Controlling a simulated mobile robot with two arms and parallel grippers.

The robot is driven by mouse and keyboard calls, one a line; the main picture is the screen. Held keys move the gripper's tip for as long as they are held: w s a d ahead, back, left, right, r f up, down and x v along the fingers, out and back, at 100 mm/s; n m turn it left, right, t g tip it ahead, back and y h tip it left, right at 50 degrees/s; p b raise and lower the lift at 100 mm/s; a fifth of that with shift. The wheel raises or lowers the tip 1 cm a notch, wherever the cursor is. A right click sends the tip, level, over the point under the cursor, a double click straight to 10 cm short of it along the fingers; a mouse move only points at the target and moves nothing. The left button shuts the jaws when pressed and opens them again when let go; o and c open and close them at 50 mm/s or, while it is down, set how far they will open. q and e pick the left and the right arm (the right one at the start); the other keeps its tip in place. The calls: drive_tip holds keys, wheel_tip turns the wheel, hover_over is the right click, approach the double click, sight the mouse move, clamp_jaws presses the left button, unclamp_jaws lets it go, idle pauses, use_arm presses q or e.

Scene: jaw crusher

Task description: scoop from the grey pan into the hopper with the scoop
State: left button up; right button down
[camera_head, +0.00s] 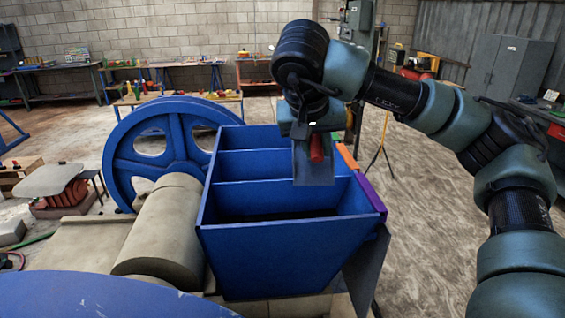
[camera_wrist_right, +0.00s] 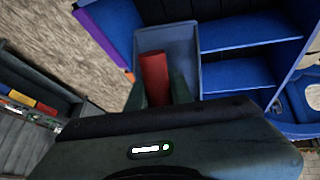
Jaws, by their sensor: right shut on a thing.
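The blue hopper (camera_head: 290,245) stands in the middle of the head view, open at the top and split by cross walls into compartments. My right gripper (camera_head: 314,128) is over the hopper's right side, shut on the red handle (camera_head: 316,148) of the grey scoop (camera_head: 314,174). The scoop is above or in the hopper's mouth; its exact height is hard to tell. In the right wrist view the scoop (camera_wrist_right: 183,45) and its red handle (camera_wrist_right: 155,78) show between the fingers, and I see no material in the scoop. I cannot make out the grey pan. My left gripper is out of view.
Orange (camera_head: 346,156) and purple (camera_head: 370,193) strips mark the hopper's right rim. A big blue flywheel (camera_head: 122,150) and a beige cylinder (camera_head: 165,230) are to its left. Workbenches line the back wall. The floor (camera_head: 420,250) at the right is open beneath my arm.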

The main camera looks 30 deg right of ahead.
drive_tip(key=shift+r+g+y+b, duration=0.3)
drive_tip(key=shift+r+g+y, duration=0.2)
drive_tip(key=shift+r+g, duration=0.3)
wheel_tip(320, 180, up, 2)
drive_tip(key=g+y, duration=0.2)
drive_tip(key=g, duration=0.1)
drive_tip(key=shift+r+n+g, duration=0.2)
drive_tip(key=shift+n+g, duration=0.1)
